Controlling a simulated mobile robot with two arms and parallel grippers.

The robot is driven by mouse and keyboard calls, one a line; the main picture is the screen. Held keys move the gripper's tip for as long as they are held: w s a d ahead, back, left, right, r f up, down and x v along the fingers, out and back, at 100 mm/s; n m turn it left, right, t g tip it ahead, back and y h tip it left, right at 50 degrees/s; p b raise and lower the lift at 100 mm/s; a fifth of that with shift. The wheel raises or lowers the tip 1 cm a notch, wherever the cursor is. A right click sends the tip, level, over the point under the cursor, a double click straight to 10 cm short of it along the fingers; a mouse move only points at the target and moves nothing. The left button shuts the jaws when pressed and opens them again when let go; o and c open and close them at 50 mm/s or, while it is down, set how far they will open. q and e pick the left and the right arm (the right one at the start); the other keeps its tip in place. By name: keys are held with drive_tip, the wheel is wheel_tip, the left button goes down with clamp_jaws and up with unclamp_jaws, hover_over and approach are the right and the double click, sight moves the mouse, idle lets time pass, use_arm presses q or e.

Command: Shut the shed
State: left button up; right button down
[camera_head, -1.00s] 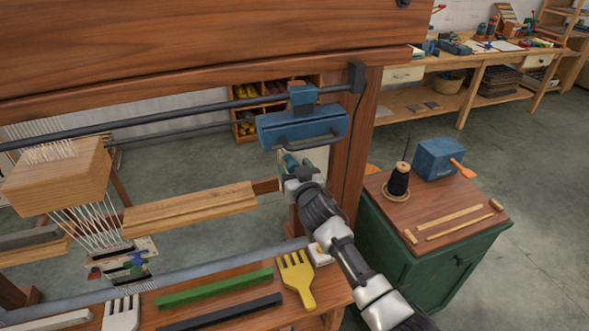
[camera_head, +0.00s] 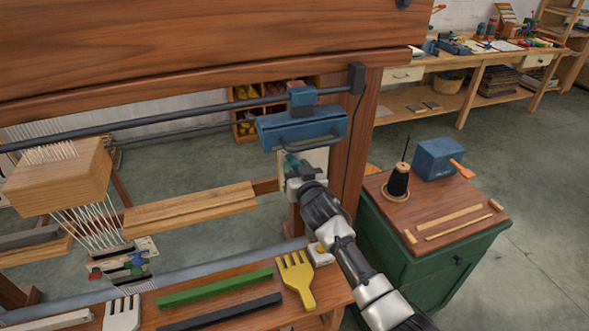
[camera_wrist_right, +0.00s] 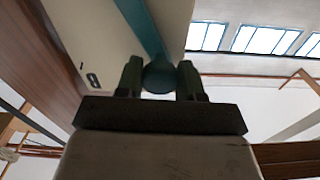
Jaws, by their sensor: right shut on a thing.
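A teal lever with a round knob (camera_wrist_right: 158,78) stands against a cream plate (camera_wrist_right: 95,25) that carries a dark mark. The plate also shows beside the loom's right post in the head view (camera_head: 318,158). My right gripper (camera_head: 292,166) is shut on the knob, with one finger on each side of it in the right wrist view (camera_wrist_right: 160,80). In the head view the gripper hides much of the lever. White threads (camera_head: 92,228) run below a wooden block (camera_head: 60,180) at the left of the loom. My left gripper is not in view.
A blue box with a dark handle (camera_head: 285,128) hangs on the rail just above my right gripper. A yellow fork (camera_head: 297,280), a green bar (camera_head: 215,287) and a black bar (camera_head: 222,312) lie on the front shelf. A green cabinet (camera_head: 440,265) stands at right.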

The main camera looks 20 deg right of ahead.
drive_tip(key=shift+d+r+m+p, duration=0.25)
drive_tip(key=shift+d+m+p, duration=0.25)
drive_tip(key=shift+d+m, duration=0.7)
drive_tip(key=shift+d+r+m+p, duration=0.2)
drive_tip(key=shift+d+m+p, duration=0.25)
drive_tip(key=shift+d+m, duration=0.75)
drive_tip(key=shift+a, duration=0.25)
drive_tip(key=c, duration=0.7)
unclamp_jaws()
drive_tip(key=s+b, duration=0.2)
drive_tip(key=s, duration=0.8)
drive_tip(key=shift+s+d, duration=0.2)
drive_tip(key=shift+s, duration=0.15)
